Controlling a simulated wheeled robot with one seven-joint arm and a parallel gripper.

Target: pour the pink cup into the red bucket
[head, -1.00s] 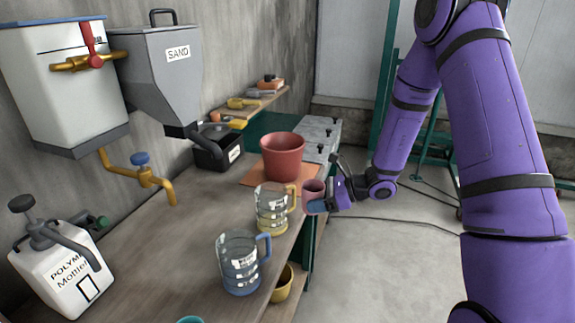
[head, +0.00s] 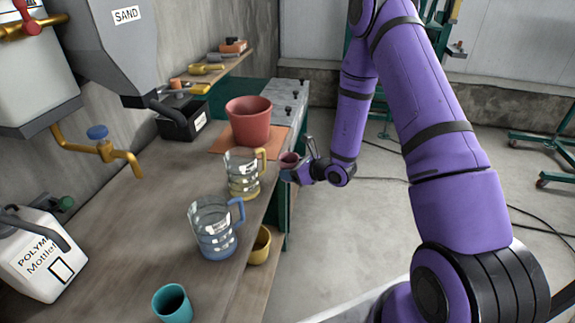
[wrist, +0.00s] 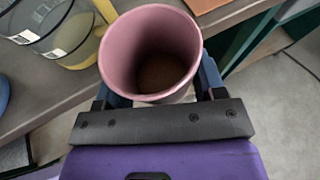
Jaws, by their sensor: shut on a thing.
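The pink cup (wrist: 150,50) is held upright in my gripper (wrist: 152,95), with one finger on each side of it. A dark brown content (wrist: 160,72) shows at the bottom of the cup. In the head view the pink cup (head: 289,160) is small and partly hidden by my gripper (head: 290,174), just off the right edge of the bench. The red bucket (head: 249,124) stands upright on an orange mat, behind and left of the cup and apart from it. The inside bottom of the bucket is hidden.
A yellow-handled jug (head: 243,178) and a blue-handled jug (head: 213,232) stand on the bench in front of the bucket. A teal cup (head: 172,304) is near the front. The grey sand hopper (head: 110,50) hangs at left. The floor to the right is mostly free.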

